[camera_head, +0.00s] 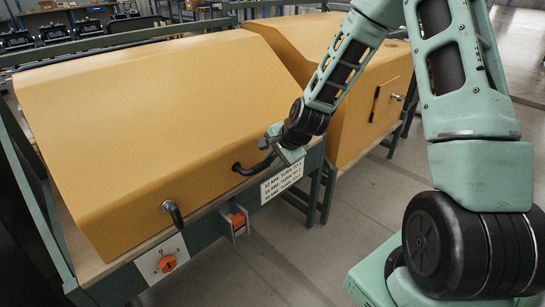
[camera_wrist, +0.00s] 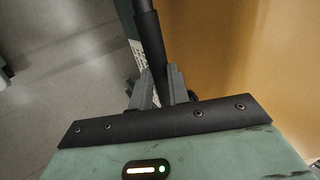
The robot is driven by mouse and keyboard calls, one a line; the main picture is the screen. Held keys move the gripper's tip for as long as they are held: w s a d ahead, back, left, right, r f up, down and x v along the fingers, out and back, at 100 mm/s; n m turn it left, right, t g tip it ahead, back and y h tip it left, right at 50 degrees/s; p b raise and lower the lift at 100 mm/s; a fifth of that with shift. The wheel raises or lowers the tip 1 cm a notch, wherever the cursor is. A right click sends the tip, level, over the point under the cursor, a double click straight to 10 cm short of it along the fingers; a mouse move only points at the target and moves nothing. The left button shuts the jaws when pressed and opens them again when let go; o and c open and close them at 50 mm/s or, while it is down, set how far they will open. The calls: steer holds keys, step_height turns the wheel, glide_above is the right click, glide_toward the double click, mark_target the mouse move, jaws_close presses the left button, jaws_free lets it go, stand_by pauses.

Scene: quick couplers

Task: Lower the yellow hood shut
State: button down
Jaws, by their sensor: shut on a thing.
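The large yellow hood (camera_head: 150,120) is down over the bench, with its front lower edge close to the bench top. I cannot tell if a small gap is left along that edge. A black bar handle (camera_head: 245,169) sticks out at the right end of its front. My gripper (camera_head: 276,150) is shut on this handle. In the wrist view the dark handle (camera_wrist: 150,38) runs between the two grey fingers of my gripper (camera_wrist: 160,85), and the yellow hood (camera_wrist: 260,55) fills the right side. The gripped part of the handle is mostly hidden.
A dark latch (camera_head: 173,213) sits at the hood's front left. Below are an orange rotary switch (camera_head: 167,263), an orange-and-grey box (camera_head: 235,220) and a white label plate (camera_head: 282,182) on the bench front. A second yellow housing (camera_head: 370,95) stands behind right. The floor in front is clear.

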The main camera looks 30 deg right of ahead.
steer(key=c, duration=1.3)
jaws_free()
steer(key=shift+s, duration=0.35)
steer(key=shift+c, duration=0.2)
steer(key=shift+w, duration=0.1)
steer(key=p+v, duration=0.6)
steer(key=v, duration=1.1)
steer(key=shift+r, duration=0.2)
steer(key=shift+d, duration=0.1)
